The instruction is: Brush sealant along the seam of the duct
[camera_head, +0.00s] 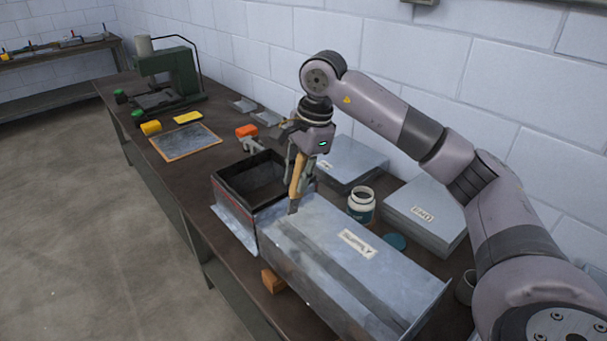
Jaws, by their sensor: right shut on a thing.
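The duct (330,262) is a long grey sheet-metal box lying on the workbench, with a label on its top and a darker strip running lengthwise. My right gripper (300,160) is shut on a brush (298,178) with a wooden handle. The brush points down, its dark tip (293,208) at the far end of the duct's top; I cannot tell if it touches. An open jar (362,204) with a teal label stands behind the duct, and a teal lid (395,242) lies near it. My left gripper is not in view.
An open dark box section (236,187) adjoins the duct's far end. Labelled grey sheet stacks (425,214) lie along the wall. An orange block (272,281) sits at the bench's front edge. A green machine (168,75) stands at the far end.

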